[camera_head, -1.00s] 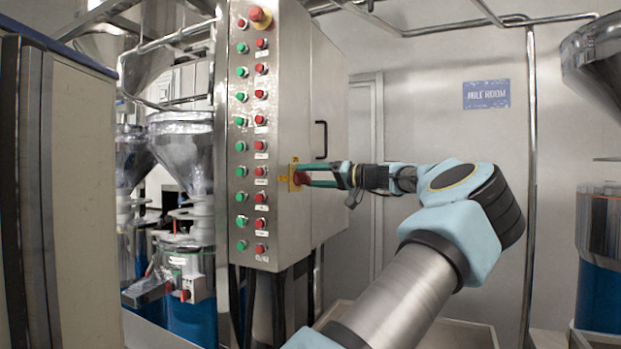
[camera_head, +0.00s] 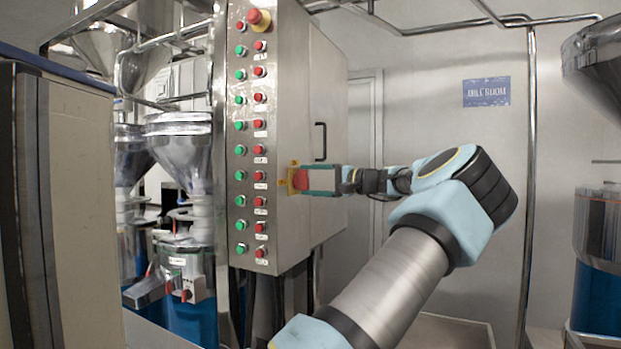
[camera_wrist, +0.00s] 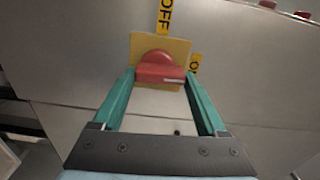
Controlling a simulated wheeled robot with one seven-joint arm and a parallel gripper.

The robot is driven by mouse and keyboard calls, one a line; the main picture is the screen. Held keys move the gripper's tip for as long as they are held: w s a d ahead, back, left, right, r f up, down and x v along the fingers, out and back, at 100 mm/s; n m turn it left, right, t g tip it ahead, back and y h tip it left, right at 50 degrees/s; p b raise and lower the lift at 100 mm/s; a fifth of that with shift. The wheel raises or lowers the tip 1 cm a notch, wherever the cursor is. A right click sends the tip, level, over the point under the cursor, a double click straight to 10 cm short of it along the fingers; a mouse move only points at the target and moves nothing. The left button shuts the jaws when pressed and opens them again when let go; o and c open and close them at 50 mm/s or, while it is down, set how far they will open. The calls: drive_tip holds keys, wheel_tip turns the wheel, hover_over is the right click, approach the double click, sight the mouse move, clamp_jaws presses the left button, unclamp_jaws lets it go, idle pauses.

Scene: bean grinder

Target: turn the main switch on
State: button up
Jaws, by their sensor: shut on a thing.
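The main switch is a red rotary knob (camera_head: 300,180) on a yellow plate (camera_head: 290,187) on the side of the steel control cabinet. In the wrist view the red knob (camera_wrist: 160,73) lies crosswise between my green fingers, with a pale mark on its right half. A yellow OFF label (camera_wrist: 165,15) is above the plate. A second yellow label (camera_wrist: 196,64) to the right, apparently ON, is partly hidden by my right finger. My gripper (camera_head: 303,181) reaches in from the right; its fingertips are shut on the knob's two ends.
The cabinet front (camera_head: 250,100) carries columns of green and red buttons and a red emergency stop (camera_head: 258,19) at the top. A black door handle (camera_head: 320,141) is above my gripper. Grinders with hoppers (camera_head: 180,150) stand at left, another hopper (camera_head: 595,60) at right.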

drive_tip(key=shift+m, duration=0.4)
drive_tip(key=o, duration=1.3)
drive_tip(key=b+v, duration=0.3)
drive_tip(key=v, duration=0.8)
